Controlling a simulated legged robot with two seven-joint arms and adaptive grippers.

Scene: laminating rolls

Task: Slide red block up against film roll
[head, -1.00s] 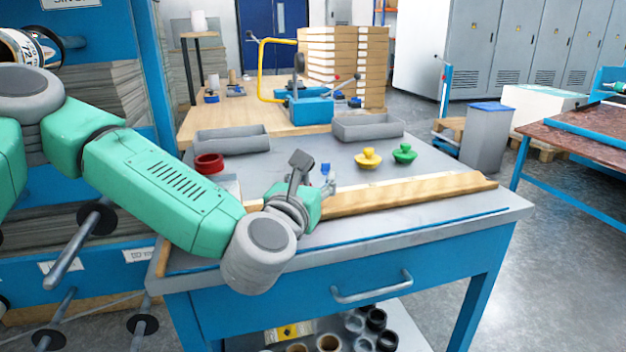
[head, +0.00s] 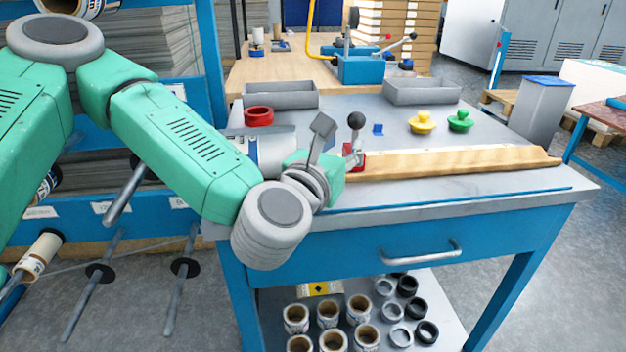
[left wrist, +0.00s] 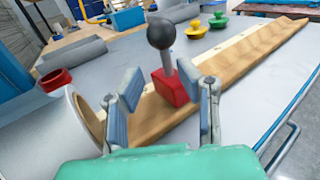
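The red block (head: 357,160), with an upright lever and black ball knob, sits on the left part of the long wooden board; it also shows in the left wrist view (left wrist: 174,88). The film roll (head: 278,152) is a pale cylinder left of the block, partly hidden by my arm; its brown hollow end shows in the left wrist view (left wrist: 88,117). A gap separates roll and block. My left gripper (left wrist: 168,92) is open, its fingers on either side of the block, with clearance visible. In the head view, the gripper (head: 338,160) is partly hidden. My right gripper is out of view.
The wooden board (head: 450,161) runs along the table's front. A red ring (head: 258,116), yellow knob (head: 422,122), green knob (head: 461,120) and small blue piece (head: 378,129) stand behind it. Two grey trays (head: 282,94) (head: 422,91) line the back. The grey middle is mostly clear.

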